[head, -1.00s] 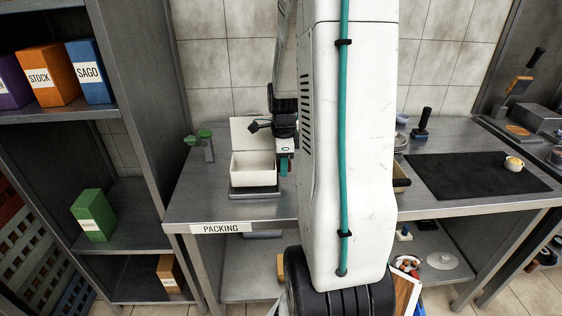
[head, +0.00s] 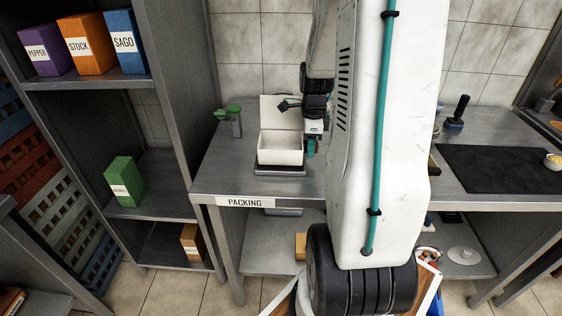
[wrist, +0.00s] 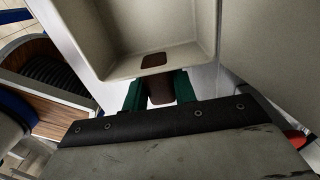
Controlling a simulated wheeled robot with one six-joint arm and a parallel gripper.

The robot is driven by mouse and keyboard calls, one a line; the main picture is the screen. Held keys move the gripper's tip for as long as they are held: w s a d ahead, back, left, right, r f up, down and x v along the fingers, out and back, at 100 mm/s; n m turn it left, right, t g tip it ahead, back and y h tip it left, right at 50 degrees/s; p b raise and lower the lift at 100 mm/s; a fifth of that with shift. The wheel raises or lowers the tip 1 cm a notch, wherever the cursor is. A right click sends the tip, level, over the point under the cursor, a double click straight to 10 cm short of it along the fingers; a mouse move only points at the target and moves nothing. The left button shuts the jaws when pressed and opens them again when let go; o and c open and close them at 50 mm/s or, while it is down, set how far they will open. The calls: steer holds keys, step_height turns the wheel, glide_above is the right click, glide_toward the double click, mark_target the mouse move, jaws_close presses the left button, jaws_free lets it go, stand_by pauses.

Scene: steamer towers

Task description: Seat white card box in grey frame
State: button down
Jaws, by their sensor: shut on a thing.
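The white card box (head: 281,149) is open, with its lid standing up at the back, on the packing table. It is upright over the dark grey frame (head: 279,171), whose front edge shows below it; I cannot tell whether it sits fully down inside. My gripper (head: 312,146) is at the box's right side, shut on its wall. In the wrist view the box's pale hollow inside (wrist: 150,30) fills the top, and my gripper's green fingers (wrist: 160,90) are close against its wall. The frame is not clear in the wrist view.
A green-topped stand (head: 235,122) is left of the box. A shelf unit (head: 165,205) with coloured cartons stands left of the table. A dark mat (head: 490,170) lies at the right. The table front left of the box is clear.

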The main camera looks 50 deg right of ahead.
steer(key=shift+f, duration=1.2)
steer(key=c, duration=1.1)
jaws_free()
steer(key=shift+o, duration=0.2)
steer(key=shift+r, duration=4)
steer(key=shift+r, duration=2.25)
steer(key=shift+r, duration=2.2)
